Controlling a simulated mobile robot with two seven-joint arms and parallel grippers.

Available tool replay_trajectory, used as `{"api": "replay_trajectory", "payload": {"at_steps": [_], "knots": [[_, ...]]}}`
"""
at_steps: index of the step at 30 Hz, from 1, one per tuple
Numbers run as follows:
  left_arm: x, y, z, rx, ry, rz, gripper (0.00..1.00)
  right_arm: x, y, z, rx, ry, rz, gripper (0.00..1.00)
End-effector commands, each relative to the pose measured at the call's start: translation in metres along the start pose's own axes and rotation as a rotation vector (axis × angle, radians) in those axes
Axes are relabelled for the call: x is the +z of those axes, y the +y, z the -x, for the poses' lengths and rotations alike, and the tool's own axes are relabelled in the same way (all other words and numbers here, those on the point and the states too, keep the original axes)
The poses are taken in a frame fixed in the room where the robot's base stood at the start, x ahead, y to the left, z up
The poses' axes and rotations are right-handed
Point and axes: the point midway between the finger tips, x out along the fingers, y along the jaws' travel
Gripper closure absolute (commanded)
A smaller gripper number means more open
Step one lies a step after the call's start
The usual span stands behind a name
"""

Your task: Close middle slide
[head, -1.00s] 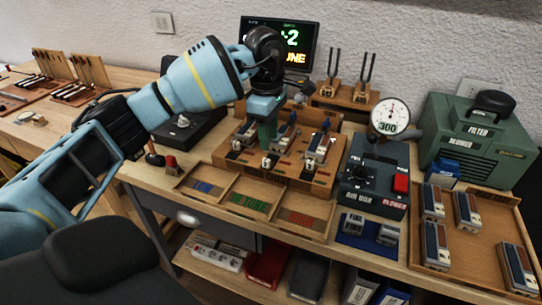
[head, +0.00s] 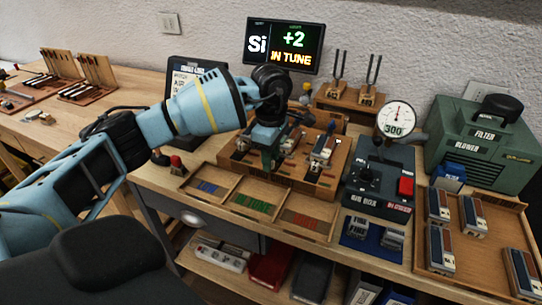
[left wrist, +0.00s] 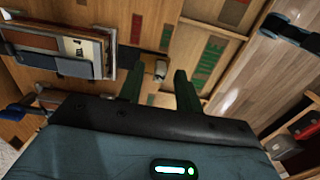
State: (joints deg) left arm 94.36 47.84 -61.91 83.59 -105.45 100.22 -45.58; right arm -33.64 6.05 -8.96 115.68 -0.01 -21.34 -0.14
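A wooden stand (head: 318,184) on the bench carries several metal slide units. The right-hand unit (head: 322,150) shows clearly; the middle one is mostly hidden behind my left gripper (head: 268,165). My left gripper points down over the front of the stand. In the left wrist view its two green fingers (left wrist: 159,88) are apart, with a small pale knob (left wrist: 160,70) showing just beyond and between them. I cannot tell whether either finger touches it. A larger slide unit (left wrist: 75,50) lies to the left there. My right gripper is not in view.
A display (head: 285,45) reads "Si +2 IN TUNE". A tray with coloured strips (head: 250,202) lies in front of the stand. A dark control box (head: 378,180), a dial gauge (head: 396,118) and a green blower (head: 482,145) stand to the right.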

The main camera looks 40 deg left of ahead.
Motion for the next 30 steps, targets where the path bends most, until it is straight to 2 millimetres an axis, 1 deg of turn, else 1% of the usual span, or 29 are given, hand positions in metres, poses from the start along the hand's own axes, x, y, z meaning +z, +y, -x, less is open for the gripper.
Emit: {"api": "replay_trajectory", "payload": {"at_steps": [7, 8, 15, 16, 30], "knots": [[-0.0003, 0.0001, -0.0012, 0.000, 0.000, 0.000, 0.65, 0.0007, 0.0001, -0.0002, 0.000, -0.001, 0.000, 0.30], [-0.0003, 0.0001, -0.0012, 0.000, 0.000, 0.001, 0.67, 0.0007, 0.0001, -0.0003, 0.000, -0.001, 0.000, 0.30], [-0.0002, 0.0000, -0.0010, 0.000, 0.000, 0.000, 0.98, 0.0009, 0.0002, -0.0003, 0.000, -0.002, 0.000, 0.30], [-0.0002, 0.0000, -0.0010, 0.000, 0.000, 0.000, 1.00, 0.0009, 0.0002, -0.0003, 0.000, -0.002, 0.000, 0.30], [-0.0001, 0.0003, 0.0002, 0.001, 0.000, 0.001, 1.00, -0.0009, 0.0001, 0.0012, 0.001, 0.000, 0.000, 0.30]]}}
